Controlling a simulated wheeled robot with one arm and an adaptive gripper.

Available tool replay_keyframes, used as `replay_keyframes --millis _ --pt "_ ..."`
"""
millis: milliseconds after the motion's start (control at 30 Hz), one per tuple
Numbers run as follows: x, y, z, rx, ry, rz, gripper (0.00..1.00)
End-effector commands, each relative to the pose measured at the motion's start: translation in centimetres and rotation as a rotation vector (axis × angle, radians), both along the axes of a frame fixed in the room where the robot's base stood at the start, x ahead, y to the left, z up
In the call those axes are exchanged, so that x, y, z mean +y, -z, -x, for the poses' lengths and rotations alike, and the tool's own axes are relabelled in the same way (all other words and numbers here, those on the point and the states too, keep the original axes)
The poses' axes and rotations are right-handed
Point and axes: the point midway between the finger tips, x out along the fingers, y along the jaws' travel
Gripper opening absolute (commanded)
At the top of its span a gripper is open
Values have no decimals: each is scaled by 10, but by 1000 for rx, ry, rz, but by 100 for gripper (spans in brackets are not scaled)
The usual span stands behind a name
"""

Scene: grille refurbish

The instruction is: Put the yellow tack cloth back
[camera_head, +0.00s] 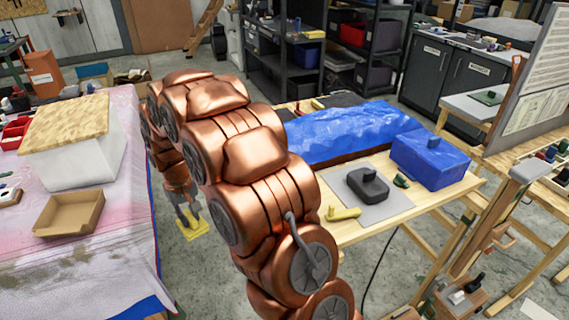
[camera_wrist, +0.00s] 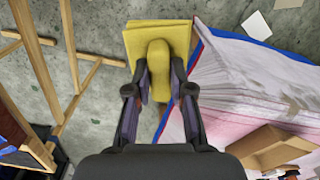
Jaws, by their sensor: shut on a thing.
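My gripper (camera_head: 184,208) hangs low over the gap between the pink-and-white covered table on the left and the wooden table on the right. It is shut on the yellow tack cloth (camera_head: 193,226), a flat square with a rounded raised grip. In the wrist view the cloth (camera_wrist: 150,35) lies beyond the fingers of my gripper (camera_wrist: 159,88), which press on both sides of the grip. The concrete floor shows beneath it, and the cloth touches no table that I can see. My arm hides part of the scene behind it.
An open cardboard tray (camera_head: 70,214) and a white box with a woven lid (camera_head: 68,135) stand on the covered table (camera_head: 110,265). The wooden table (camera_head: 375,232) bears a grey mat (camera_head: 385,212) with a dark block, a small yellow piece (camera_head: 343,214) and blue-wrapped items (camera_head: 432,160).

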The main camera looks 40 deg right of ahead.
Motion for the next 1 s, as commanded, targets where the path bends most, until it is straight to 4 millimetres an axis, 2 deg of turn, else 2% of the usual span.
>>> replay_keyframes --millis 33,267,500,600,700,800,1000 --pt "-18 -12 2 -3 22 -5 0" --pt "-116 -51 26 -3 112 -6 0" --pt "-213 -83 71 -6 213 -5 0" --pt "-246 -92 93 -4 250 -4 0" --pt "-269 -98 112 -3 279 -3 0" --pt "-285 -101 125 -2 296 -2 0" --pt "-295 -101 134 0 308 0 0"
